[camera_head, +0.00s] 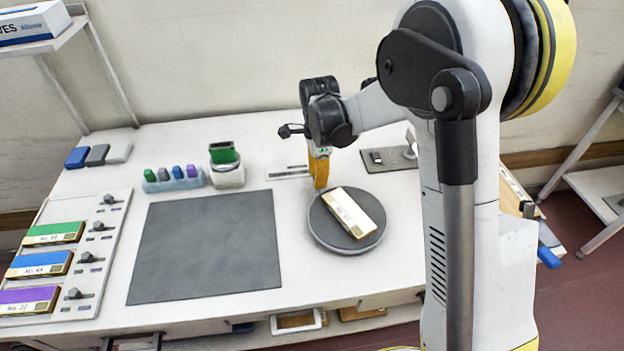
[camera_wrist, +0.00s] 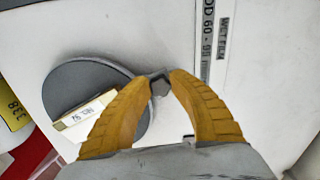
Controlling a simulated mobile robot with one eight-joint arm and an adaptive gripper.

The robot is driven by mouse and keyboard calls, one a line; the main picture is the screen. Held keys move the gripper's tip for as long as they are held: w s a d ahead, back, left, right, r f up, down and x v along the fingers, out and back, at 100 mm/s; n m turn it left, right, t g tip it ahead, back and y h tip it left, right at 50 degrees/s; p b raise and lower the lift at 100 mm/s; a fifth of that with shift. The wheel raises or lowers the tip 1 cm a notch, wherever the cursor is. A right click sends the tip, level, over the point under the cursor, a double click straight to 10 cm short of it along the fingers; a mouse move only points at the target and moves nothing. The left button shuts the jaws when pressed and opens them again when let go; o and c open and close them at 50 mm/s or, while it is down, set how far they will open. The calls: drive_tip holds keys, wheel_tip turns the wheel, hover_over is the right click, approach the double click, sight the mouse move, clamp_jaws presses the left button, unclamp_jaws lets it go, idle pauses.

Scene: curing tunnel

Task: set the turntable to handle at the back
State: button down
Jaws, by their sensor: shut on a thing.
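The turntable (camera_head: 325,231) is a round dark grey disc with a pale rim, near the right part of the white table. A cream labelled block (camera_head: 350,212) lies flat on it, slanting. My gripper (camera_head: 319,184) has yellow fingers and reaches down at the turntable's back-left edge in the head view. In the wrist view the turntable (camera_wrist: 75,82) is on the left, and my gripper (camera_wrist: 161,76) is shut on its small dark handle (camera_wrist: 160,87) at the rim. The handle is hidden in the head view.
A dark grey mat (camera_head: 207,248) lies left of the turntable. Behind it stand a pale blue rack (camera_head: 174,183) of small coloured pieces and a white holder (camera_head: 227,176) with a green block. A grey metal plate (camera_head: 388,159) lies behind the turntable, near my arm.

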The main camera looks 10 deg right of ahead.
drive_tip(key=shift+w+d+m, duration=0.2)
drive_tip(key=shift+d+m, duration=0.45)
drive_tip(key=shift+d, duration=0.05)
drive_tip(key=shift+w+d+m, duration=0.2)
drive_tip(key=shift+d+m, duration=0.45)
drive_tip(key=shift+w+d+m, duration=0.1)
drive_tip(key=shift+d+m, duration=0.9)
drive_tip(key=shift+d, duration=0.25)
drive_tip(key=c, duration=1.2)
unclamp_jaws()
drive_tip(key=shift+o, duration=0.2)
wheel_tip(320, 180, up, 12)
